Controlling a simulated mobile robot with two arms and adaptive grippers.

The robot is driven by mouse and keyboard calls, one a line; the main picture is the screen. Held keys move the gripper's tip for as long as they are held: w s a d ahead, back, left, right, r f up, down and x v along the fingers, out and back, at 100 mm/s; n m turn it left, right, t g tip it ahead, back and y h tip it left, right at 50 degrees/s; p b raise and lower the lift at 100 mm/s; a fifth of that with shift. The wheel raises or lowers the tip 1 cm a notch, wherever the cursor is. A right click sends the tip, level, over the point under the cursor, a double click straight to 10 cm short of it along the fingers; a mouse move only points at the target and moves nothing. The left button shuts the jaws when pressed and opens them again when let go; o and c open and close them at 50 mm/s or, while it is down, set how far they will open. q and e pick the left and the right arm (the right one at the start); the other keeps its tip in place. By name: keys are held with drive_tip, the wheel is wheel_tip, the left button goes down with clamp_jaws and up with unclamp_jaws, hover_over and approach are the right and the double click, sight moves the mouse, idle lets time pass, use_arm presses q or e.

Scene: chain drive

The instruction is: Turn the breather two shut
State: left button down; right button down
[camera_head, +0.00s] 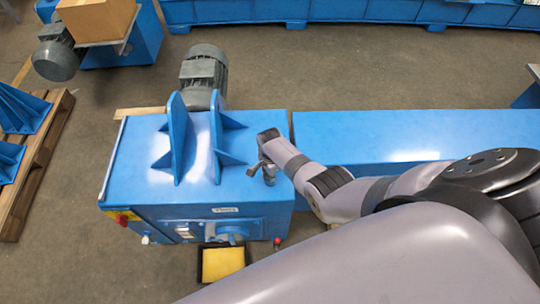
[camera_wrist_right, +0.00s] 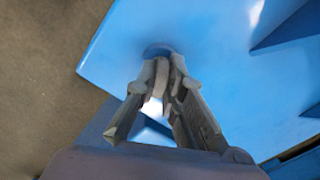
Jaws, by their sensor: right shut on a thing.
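My right arm comes in from the right in the head view, and my right gripper (camera_head: 266,172) points down at the right part of the blue housing's top (camera_head: 150,200). In the right wrist view the gripper (camera_wrist_right: 165,88) is shut on a small grey part, which I take for the breather (camera_wrist_right: 160,72). The part stands on the blue top near its edge, with a darker round base (camera_wrist_right: 158,50) around its foot. The fingers hide much of it, and I cannot tell its turned position. My left gripper is not in view.
Two upright blue brackets (camera_head: 177,135) stand left of my right gripper, with a grey motor (camera_head: 204,75) behind. A long blue beam (camera_head: 390,135) lies to the right. A yellow-topped box (camera_head: 223,262) sits in front of the housing. A wooden pallet (camera_head: 38,165) is left.

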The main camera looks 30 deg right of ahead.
drive_tip(key=m, duration=0.5)
drive_tip(key=shift+w+d+r, duration=0.15)
drive_tip(key=shift+w, duration=0.1)
drive_tip(key=shift+m, duration=0.3)
drive_tip(key=c, duration=1.8)
unclamp_jaws()
drive_tip(key=shift+s, duration=0.1)
drive_tip(key=shift+o, duration=0.6)
drive_tip(key=shift+s, duration=0.1)
wheel_tip(320, 180, up, 12)
